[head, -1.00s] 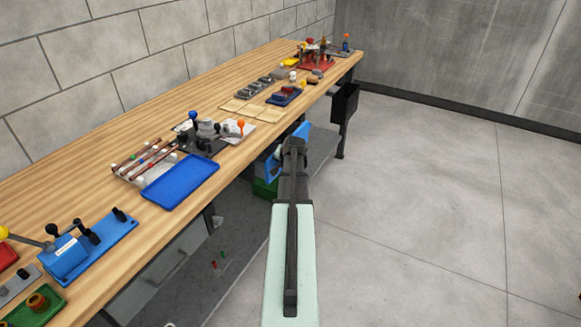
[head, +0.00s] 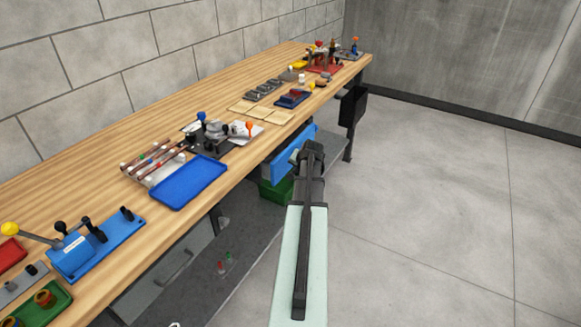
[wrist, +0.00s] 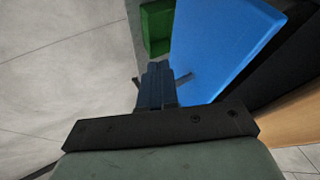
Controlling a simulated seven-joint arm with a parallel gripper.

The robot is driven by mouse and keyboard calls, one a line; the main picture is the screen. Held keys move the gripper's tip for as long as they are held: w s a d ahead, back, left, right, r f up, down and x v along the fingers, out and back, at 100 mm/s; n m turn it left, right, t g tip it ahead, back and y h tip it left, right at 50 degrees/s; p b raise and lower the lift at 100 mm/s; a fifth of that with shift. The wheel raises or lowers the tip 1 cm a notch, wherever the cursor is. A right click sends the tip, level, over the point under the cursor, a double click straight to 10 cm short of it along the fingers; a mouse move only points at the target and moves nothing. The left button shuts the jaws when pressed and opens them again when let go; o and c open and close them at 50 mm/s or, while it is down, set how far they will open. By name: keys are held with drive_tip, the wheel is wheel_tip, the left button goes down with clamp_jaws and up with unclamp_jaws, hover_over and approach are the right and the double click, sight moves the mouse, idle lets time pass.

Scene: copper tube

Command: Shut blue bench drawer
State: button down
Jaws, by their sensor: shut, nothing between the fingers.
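The blue drawer front (head: 279,168) hangs just under the bench's front edge in the head view, partly hidden by my arm. It fills the upper right of the wrist view (wrist: 222,45) as a flat, tilted blue panel. My gripper (wrist: 154,72) is shut and empty, with its fingers in front of the panel's lower left edge. In the head view my gripper (head: 300,156) is close to the drawer front. How far the drawer stands out is unclear.
The wooden bench (head: 110,165) runs along the wall with trays and tools on it, including a blue tray (head: 188,182). A green bin (head: 275,189) sits on the lower shelf. A grey drawer (head: 165,275) is nearer. The floor to the right is clear.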

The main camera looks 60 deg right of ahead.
drive_tip(key=v, duration=0.9)
drive_tip(key=s+d+f+m+g, duration=0.1)
drive_tip(key=s+d+f+m, duration=0.15)
drive_tip(key=s+f, duration=0.7)
drive_tip(key=m+t+y, duration=0.5)
drive_tip(key=m+t, duration=0.8)
drive_tip(key=m, duration=0.4)
approach(278, 171)
drive_tip(key=w, duration=0.7)
drive_tip(key=shift+a, duration=0.15)
